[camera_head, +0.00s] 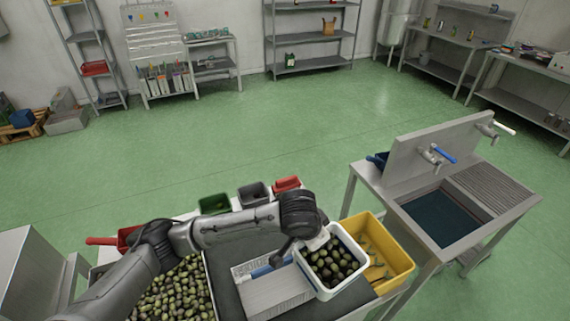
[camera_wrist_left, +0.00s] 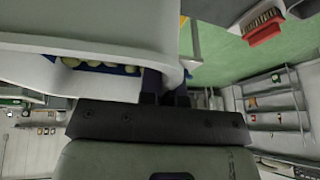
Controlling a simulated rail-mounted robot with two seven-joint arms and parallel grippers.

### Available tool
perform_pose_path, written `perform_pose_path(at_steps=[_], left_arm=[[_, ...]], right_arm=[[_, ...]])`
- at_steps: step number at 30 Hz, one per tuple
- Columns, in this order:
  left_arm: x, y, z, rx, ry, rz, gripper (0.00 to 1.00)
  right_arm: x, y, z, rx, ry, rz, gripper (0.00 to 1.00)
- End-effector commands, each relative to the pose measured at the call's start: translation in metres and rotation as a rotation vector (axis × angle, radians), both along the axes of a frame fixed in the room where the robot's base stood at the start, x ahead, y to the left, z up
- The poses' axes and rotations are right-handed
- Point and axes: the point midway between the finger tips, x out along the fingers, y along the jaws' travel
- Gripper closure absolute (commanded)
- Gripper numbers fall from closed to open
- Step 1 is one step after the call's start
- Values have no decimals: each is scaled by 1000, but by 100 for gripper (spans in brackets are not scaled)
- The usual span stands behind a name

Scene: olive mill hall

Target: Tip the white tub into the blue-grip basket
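The white tub (camera_head: 359,246), full of dark and green olives, is at the right end of the dark worktop in the head view. My left gripper (camera_head: 314,241) is at its back left rim. In the left wrist view the gripper's fingers (camera_wrist_left: 166,88) pinch the rim of the white tub (camera_wrist_left: 95,25); a few olives show beneath the white. A pale grey container with a finely slotted side and a blue bar, seemingly the blue-grip basket (camera_head: 278,298), is directly left of the tub, partly covered by my arm. My right gripper is not in view.
A yellow bin (camera_head: 401,258) is just right of the tub. Green (camera_head: 214,204), dark grey (camera_head: 254,194) and red (camera_head: 286,184) bins line the back edge. Loose olives (camera_head: 175,292) fill an area at left. A steel sink (camera_head: 440,218) stands further right.

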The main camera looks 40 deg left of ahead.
Motion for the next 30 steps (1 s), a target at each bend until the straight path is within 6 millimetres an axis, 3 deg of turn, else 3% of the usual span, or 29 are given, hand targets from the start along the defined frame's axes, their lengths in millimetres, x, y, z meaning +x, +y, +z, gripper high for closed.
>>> perform_pose_path(at_steps=[1,9,18,24,30], left_arm=[[6,6,20,13,1,-35,100],[36,38,35,81,-32,-246,100],[51,89,46,145,-85,-457,100],[51,121,48,176,-120,-565,100],[48,143,48,194,-143,-632,100]], right_arm=[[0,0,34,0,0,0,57],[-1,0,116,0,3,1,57],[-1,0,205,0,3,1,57],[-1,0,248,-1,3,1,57],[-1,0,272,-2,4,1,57]])
